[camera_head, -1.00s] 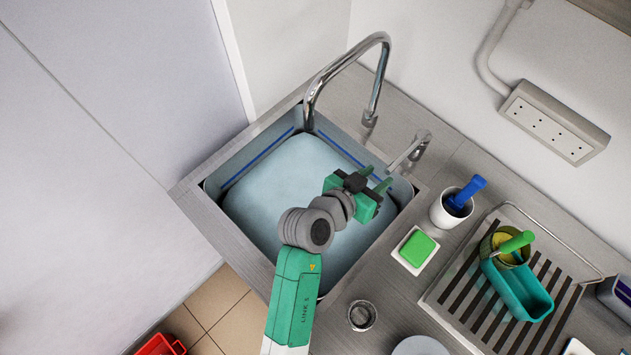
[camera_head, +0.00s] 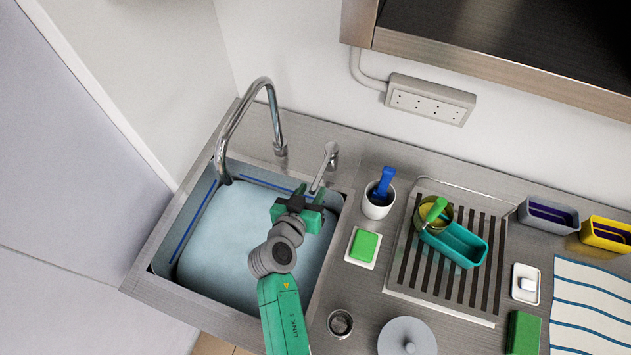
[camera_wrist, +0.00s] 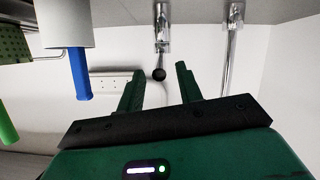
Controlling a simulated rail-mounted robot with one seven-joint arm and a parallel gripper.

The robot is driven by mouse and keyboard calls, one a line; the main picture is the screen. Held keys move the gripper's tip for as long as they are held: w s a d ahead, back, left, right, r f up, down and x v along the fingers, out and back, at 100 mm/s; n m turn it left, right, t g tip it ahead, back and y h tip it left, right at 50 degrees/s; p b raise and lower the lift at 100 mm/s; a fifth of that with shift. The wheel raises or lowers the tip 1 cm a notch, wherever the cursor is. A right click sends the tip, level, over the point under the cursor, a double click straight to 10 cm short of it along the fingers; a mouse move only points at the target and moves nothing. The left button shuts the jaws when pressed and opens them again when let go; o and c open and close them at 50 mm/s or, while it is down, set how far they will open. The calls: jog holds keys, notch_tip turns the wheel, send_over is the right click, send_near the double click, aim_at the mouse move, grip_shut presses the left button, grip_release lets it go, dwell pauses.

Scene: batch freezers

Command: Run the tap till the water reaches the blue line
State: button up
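The sink (camera_head: 158,268) holds pale blue water (camera_head: 215,245). The blue line (camera_head: 196,222) shows on its inner walls, above the water surface. The tall curved tap (camera_head: 238,122) stands at the sink's back corner; I see no stream at its spout. A separate chrome lever (camera_head: 325,165) stands behind the sink to the right; in the wrist view the lever (camera_wrist: 161,35) ends in a dark ball. My gripper (camera_head: 305,189) is over the sink's back right part, close to the lever tip. In the wrist view its fingers (camera_wrist: 158,82) are open and empty, with the ball beyond, between their lines.
Right of the sink are a white cup (camera_head: 376,206) with a blue-handled tool, a green sponge (camera_head: 364,245) and a drying rack (camera_head: 440,284) with a teal tub (camera_head: 458,246). A socket strip (camera_head: 430,100) is on the wall. A shelf unit (camera_head: 480,62) overhangs the back right.

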aim_at(316, 183)
jog(key=shift+x, duration=1.95)
grip_shut()
